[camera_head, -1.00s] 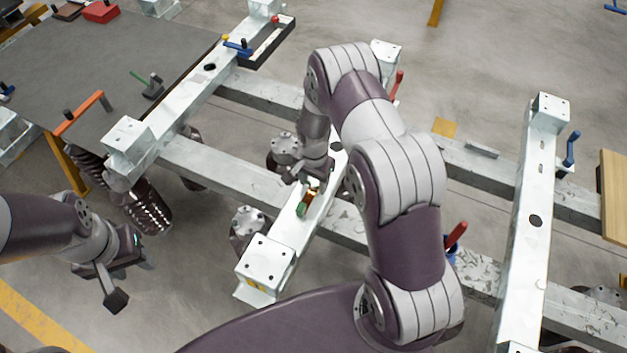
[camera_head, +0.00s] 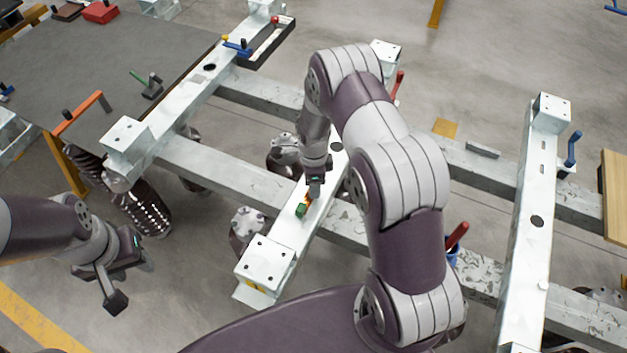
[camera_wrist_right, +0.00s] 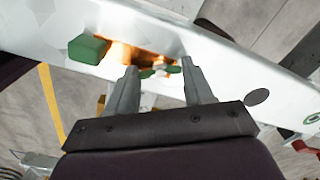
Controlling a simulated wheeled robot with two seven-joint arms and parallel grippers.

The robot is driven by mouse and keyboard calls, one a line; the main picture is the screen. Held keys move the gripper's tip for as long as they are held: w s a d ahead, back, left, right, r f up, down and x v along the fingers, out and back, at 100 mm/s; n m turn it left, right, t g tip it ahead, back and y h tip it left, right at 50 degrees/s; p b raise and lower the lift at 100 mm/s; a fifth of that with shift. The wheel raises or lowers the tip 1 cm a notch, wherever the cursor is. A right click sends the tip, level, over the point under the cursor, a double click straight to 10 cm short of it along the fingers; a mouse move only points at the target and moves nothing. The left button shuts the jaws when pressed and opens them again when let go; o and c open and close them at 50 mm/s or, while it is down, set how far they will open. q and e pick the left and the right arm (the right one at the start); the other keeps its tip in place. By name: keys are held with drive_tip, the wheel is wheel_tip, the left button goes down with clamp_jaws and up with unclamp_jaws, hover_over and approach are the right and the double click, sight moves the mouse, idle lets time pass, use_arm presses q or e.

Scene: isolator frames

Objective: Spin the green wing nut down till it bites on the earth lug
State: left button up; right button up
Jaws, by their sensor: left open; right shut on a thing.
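The green wing nut (camera_wrist_right: 173,69) is small and sits between the fingertips of my right gripper (camera_wrist_right: 160,67), which is shut on it; the fingers partly hide it. The copper-orange earth lug (camera_wrist_right: 117,52) lies on the pale steel beam around and behind the nut, with a green block (camera_wrist_right: 88,48) at its left end. In the head view the green block (camera_head: 301,210) shows just below my right gripper (camera_head: 312,194), on the beam. Whether the nut touches the lug cannot be told. My left gripper (camera_head: 124,278) is open and empty at lower left, away from the beam.
The short beam (camera_head: 325,186) crosses two long grey rails. A bolted box-like end (camera_head: 266,262) stands at its near end. A red-handled clamp (camera_head: 457,235) is to the right. A dark table (camera_head: 110,50) fills the upper left.

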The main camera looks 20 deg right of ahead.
drive_tip(key=m, duration=0.7)
drive_tip(key=shift+w+r, duration=0.1)
drive_tip(key=shift+w, duration=0.05)
drive_tip(key=m, duration=0.6)
drive_tip(key=shift+m, duration=0.4)
drive_tip(key=o, duration=1.1)
drive_tip(key=shift+c, duration=0.2)
wheel_tip(320, 180, up, 13)
drive_tip(key=b, duration=0.1)
